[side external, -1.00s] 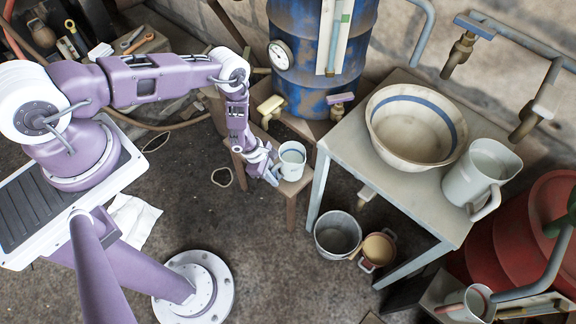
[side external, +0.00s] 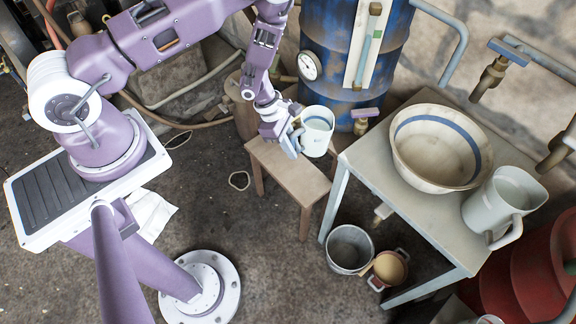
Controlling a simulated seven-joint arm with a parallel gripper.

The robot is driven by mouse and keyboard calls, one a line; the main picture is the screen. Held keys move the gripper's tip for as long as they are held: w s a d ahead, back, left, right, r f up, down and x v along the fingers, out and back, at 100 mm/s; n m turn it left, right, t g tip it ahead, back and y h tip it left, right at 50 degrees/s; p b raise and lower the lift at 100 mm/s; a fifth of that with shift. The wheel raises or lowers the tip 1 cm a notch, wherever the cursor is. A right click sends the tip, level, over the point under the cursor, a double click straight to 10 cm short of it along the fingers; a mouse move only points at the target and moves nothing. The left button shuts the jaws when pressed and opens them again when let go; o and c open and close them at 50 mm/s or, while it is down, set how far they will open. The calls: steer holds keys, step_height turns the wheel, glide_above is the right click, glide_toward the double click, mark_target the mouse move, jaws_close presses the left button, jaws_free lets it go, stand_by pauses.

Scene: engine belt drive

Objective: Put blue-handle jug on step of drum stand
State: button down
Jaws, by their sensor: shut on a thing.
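The white jug (side external: 318,122) is upright at my gripper, in front of the blue drum. My gripper (side external: 297,141) is shut on the jug's bluish handle, on the jug's left side. The handle is mostly hidden by the fingers. The wooden step (side external: 290,178) of the drum stand lies below, and the jug is over its back right part. I cannot tell whether the jug's base touches the step. The front of the step top is bare. The blue drum (side external: 345,75) with a round gauge stands behind.
A grey table (side external: 400,200) stands close on the right, bearing a wide bowl (side external: 435,165) and a large pale jug (side external: 500,205). A tap (side external: 362,118) sticks out near the held jug. A metal bucket (side external: 350,250) and a reddish pot (side external: 388,270) stand on the floor.

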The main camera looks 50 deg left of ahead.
steer(key=r, duration=0.4)
steer(key=a+r, duration=0.1)
steer(key=r, duration=0.1)
steer(key=shift+r, duration=0.25)
steer(key=s+a+n, duration=0.1)
steer(key=s+a, duration=0.4)
steer(key=a, duration=0.7)
steer(key=s+a, duration=0.6)
steer(key=a, duration=0.6)
step_height(320, 180, down, 26)
steer(key=w+d, duration=0.3)
steer(key=d, duration=0.1)
steer(key=w+d+f, duration=0.1)
steer(key=w+d, duration=0.2)
steer(key=d, duration=0.2)
steer(key=w+d+f, duration=0.1)
steer(key=w+d, duration=0.3)
steer(key=d, duration=0.1)
steer(key=shift+d, duration=0.25)
steer(key=c, duration=1.4)
jaws_free()
steer(key=shift+f, duration=0.1)
steer(key=shift+o, duration=0.2)
